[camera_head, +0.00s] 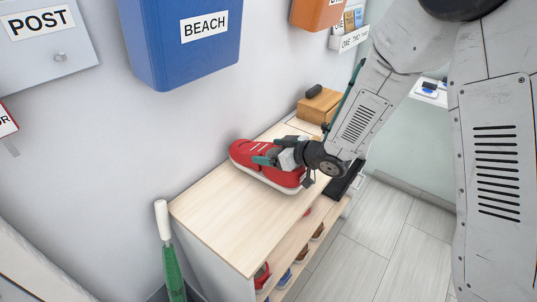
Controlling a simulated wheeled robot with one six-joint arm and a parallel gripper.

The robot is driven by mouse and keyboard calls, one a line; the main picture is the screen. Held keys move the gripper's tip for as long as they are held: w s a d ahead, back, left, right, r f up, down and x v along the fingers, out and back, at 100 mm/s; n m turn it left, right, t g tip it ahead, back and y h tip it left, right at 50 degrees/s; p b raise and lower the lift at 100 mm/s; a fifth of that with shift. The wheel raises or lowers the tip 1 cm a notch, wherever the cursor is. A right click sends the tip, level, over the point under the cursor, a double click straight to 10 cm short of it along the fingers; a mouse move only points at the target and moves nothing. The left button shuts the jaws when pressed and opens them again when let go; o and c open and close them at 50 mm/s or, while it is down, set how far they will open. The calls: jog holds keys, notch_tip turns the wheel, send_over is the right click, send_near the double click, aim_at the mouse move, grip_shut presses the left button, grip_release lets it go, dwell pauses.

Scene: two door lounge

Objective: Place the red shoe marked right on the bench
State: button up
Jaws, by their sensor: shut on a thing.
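A red shoe (242,150) with a white sole is on or just above the light wooden top of the bench (215,205), near its middle. I cannot tell whether the sole touches the top. My gripper (268,160) is shut on the shoe, with its teal fingers at the shoe's upper. The wrist and arm come in from the right and hide part of the shoe. Any right mark on the shoe is not visible.
Several shoes (262,277) stand on the shelf below the bench top. A wooden box (318,107) with a dark item on it sits at the far end. A blue BEACH bin (185,45) hangs on the wall. A green umbrella (171,265) stands at the near left. The floor (375,240) at right is clear.

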aim_at(304, 168)
jog(key=shift+d+f, duration=0.2)
jog(key=shift+f, duration=0.6)
jog(key=shift+a+f, duration=0.15)
jog(key=shift+a, duration=0.1)
jog(key=o, duration=1.4)
jog(key=shift+f, duration=0.15)
jog(key=shift+s+d+r, duration=0.2)
jog(key=shift+d+r, duration=0.05)
jog(key=shift+d, duration=0.05)
jog(key=v, duration=1.1)
jog(key=shift+s+d, duration=0.15)
